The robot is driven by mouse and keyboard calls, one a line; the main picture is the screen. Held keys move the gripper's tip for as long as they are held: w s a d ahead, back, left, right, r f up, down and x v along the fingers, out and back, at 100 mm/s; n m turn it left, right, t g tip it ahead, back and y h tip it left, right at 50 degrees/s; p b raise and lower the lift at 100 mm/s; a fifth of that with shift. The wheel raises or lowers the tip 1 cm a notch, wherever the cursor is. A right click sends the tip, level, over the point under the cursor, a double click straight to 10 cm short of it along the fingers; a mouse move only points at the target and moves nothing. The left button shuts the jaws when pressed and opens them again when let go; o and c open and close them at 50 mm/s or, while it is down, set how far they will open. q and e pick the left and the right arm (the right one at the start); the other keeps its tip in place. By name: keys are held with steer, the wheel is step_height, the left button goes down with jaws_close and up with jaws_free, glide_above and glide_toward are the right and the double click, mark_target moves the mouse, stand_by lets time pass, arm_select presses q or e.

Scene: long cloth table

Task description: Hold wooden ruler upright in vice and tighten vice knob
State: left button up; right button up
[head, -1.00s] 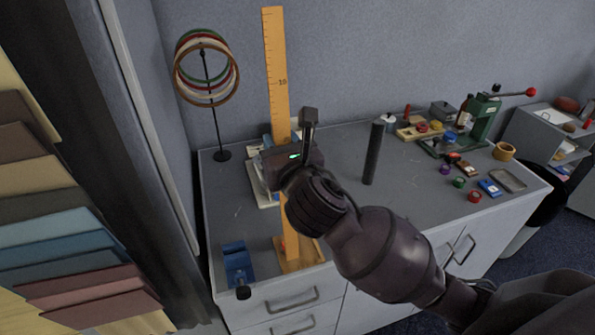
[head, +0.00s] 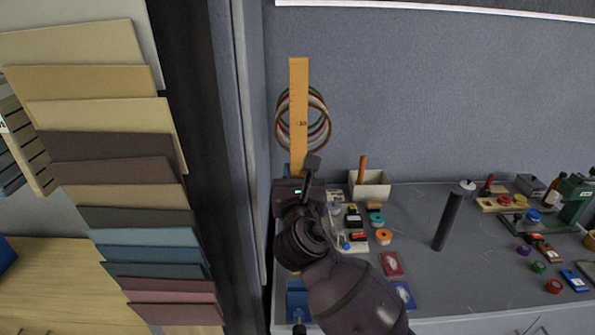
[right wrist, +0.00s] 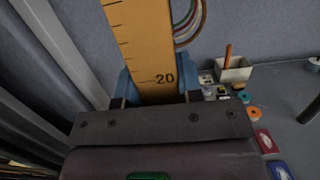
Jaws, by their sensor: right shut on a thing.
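The wooden ruler (head: 299,110) stands upright in my right gripper (head: 298,182), which is shut on it. In the right wrist view the ruler (right wrist: 143,42) rises between the two fingers, with its 20 mark close to them. The blue vice (head: 297,300) is at the table's front left corner, partly covered by my right arm. Its dark knob (head: 299,329) shows at the bottom edge of the head view. The ruler is in line with the vice in the picture. Its lower end is mostly hidden, so I cannot tell whether it touches the vice. My left gripper is out of view.
A ring stand with coloured hoops (head: 319,128) is behind the ruler. A white box (head: 371,190) and several small items are right of my gripper. A panel edge (head: 250,150) is close on the left.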

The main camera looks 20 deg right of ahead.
arm_select(q)
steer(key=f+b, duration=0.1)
steer(key=b, duration=0.2)
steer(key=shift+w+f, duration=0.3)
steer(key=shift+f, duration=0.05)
arm_select(e)
step_height(320, 180, down, 5)
steer(key=shift+f, duration=0.1)
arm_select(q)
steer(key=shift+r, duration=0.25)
arm_select(e)
steer(key=shift+f, duration=0.1)
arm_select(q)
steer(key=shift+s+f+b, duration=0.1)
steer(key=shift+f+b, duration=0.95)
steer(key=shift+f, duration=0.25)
arm_select(e)
steer(key=shift+f, duration=2.85)
